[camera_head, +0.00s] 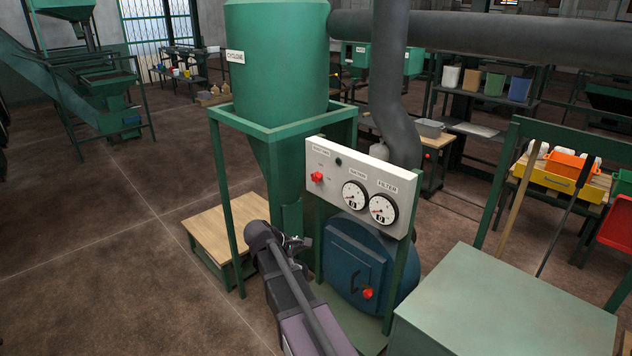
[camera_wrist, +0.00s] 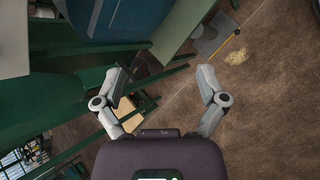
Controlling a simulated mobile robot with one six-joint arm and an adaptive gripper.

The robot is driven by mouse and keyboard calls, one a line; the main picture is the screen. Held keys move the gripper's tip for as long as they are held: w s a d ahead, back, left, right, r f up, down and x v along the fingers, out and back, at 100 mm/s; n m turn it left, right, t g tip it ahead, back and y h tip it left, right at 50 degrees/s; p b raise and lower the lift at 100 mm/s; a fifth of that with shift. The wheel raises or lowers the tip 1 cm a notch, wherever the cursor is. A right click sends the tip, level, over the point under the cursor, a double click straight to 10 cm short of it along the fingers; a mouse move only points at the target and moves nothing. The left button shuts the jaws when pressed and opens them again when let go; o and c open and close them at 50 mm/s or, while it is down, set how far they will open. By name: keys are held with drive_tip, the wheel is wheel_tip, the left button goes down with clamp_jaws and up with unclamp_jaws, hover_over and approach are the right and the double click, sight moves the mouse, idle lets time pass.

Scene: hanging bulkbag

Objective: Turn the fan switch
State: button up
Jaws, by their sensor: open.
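A pale control panel (camera_head: 360,185) is mounted on the green frame, with two round gauges and a red knob (camera_head: 317,177) at its left. The small label above this knob is too blurred to read surely. A second red knob (camera_head: 367,293) sits on the blue round housing (camera_head: 345,262) below the panel. My gripper (camera_head: 298,241) is in front of the frame, below and left of the panel, apart from both knobs. In the wrist view my gripper (camera_wrist: 163,82) is open, with nothing between its fingers. Neither knob is seen there.
The green cyclone (camera_head: 275,60) stands above the frame, and a grey duct (camera_head: 395,90) comes down behind the panel. A wooden-topped platform (camera_head: 225,230) is at the left. A pale green box top (camera_head: 500,305) fills the lower right. Floor at the left is clear.

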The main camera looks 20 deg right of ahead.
drive_tip(key=w+d+r+n+t+h+b, duration=0.1)
drive_tip(key=w+d+r+n+h, duration=0.1)
drive_tip(key=w+r+n, duration=0.3)
drive_tip(key=w+d+n+t+h+b, duration=0.1)
drive_tip(key=w+d+n+h, duration=0.15)
drive_tip(key=w, duration=0.45)
drive_tip(key=n+t+h, duration=0.2)
drive_tip(key=n+h, duration=0.2)
drive_tip(key=n, duration=0.4)
approach(314, 177)
drive_tip(key=v, duration=0.3)
drive_tip(key=shift+f+m+b, duration=0.25)
drive_tip(key=shift+b, duration=0.15)
drive_tip(key=shift+d, duration=0.2)
drive_tip(key=x, duration=1.3)
drive_tip(key=shift+w+d+r, duration=0.15)
drive_tip(key=shift+w+d, duration=0.05)
drive_tip(key=c, duration=1.2)
